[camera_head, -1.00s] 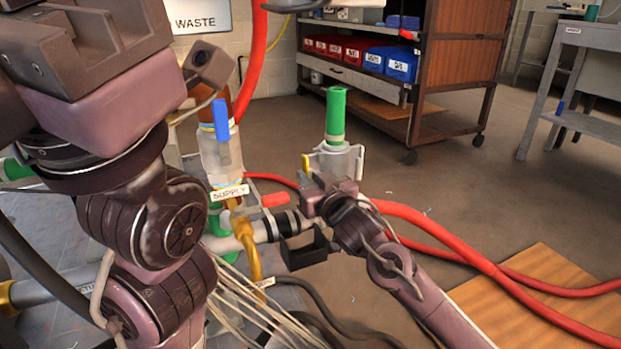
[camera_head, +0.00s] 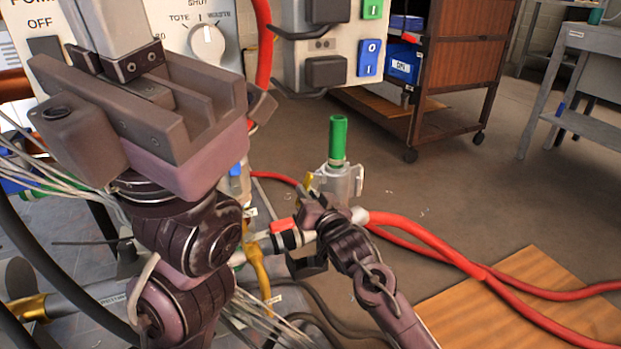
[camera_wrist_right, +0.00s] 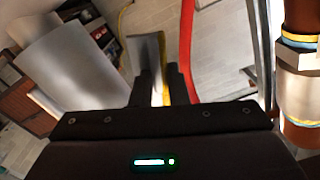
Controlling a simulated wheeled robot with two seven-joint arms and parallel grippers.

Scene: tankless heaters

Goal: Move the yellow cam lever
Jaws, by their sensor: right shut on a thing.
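My right gripper (camera_head: 316,203) reaches in from the lower right and meets the lever at the fitting. In the right wrist view, the lever shows as a narrow yellow strip (camera_wrist_right: 158,93) between the two dark fingers, which are shut on it. The fingers hide part of it. My left gripper (camera_head: 165,85) is large at the upper left, apart from the fitting.
Panels with a round knob (camera_head: 207,40) and a blue switch (camera_head: 370,57) stand behind my left gripper. Red hoses (camera_head: 430,250) cross the floor right of the fitting. A brown cart (camera_head: 462,60) stands behind. Pipes and pale cables lie below.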

